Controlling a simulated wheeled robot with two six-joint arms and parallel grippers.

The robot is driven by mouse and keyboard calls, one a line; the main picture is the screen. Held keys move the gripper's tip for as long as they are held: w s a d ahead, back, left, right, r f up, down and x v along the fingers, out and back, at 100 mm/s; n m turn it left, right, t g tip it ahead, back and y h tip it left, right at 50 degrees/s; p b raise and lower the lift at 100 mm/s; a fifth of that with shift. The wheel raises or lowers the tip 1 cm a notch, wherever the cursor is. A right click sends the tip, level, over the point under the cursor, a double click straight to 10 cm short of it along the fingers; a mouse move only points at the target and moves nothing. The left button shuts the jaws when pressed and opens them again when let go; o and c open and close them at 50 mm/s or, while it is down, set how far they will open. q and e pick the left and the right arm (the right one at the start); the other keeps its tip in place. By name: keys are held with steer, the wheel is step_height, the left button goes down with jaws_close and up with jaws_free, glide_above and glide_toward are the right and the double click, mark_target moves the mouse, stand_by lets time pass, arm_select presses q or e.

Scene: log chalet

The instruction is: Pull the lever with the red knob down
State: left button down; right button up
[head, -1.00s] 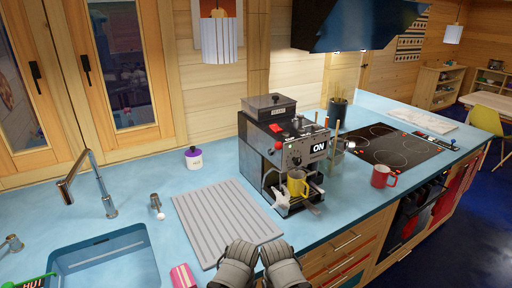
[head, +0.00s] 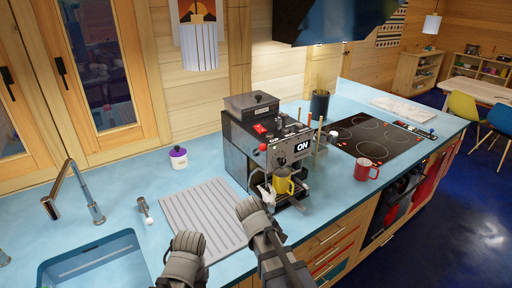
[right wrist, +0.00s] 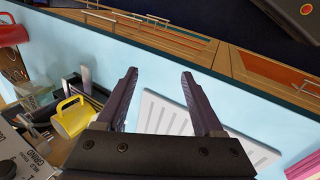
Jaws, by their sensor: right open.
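A dark coffee machine (head: 240,145) stands on the blue counter. The lever's red knob (head: 263,147) shows on its front left, beside the "ON" sign. A yellow mug (head: 283,183) stands under its front; the mug also shows in the right wrist view (right wrist: 72,117). My right gripper (right wrist: 158,74) is open and empty, with the counter and the grooved board beyond its fingers. In the head view my right arm's end is just below and left of the machine, apart from the red knob. My left gripper (head: 187,242) is over the board's near edge; its fingers cannot be made out.
The grooved board (head: 200,208) lies left of the machine, with the sink (head: 95,265) further left. A red mug (head: 366,170) and the hob (head: 370,138) are on the right. A small white jar with a purple lid (head: 178,157) stands behind the board.

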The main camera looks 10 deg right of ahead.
steer(key=w+d+r+n+t+h, duration=0.2)
steer(key=w+r+n+h, duration=0.15)
steer(key=w+r, duration=0.2)
steer(key=n+t+h, duration=0.6)
steer(key=n+t, duration=0.1)
steer(key=n, duration=0.7)
glide_toward(261, 149)
steer(key=w, duration=0.1)
steer(key=shift+s+x, duration=0.2)
steer(key=shift+x, duration=4.1)
steer(key=shift+d+f, duration=0.1)
steer(key=shift+d, duration=0.05)
steer(key=shift+c, duration=0.2)
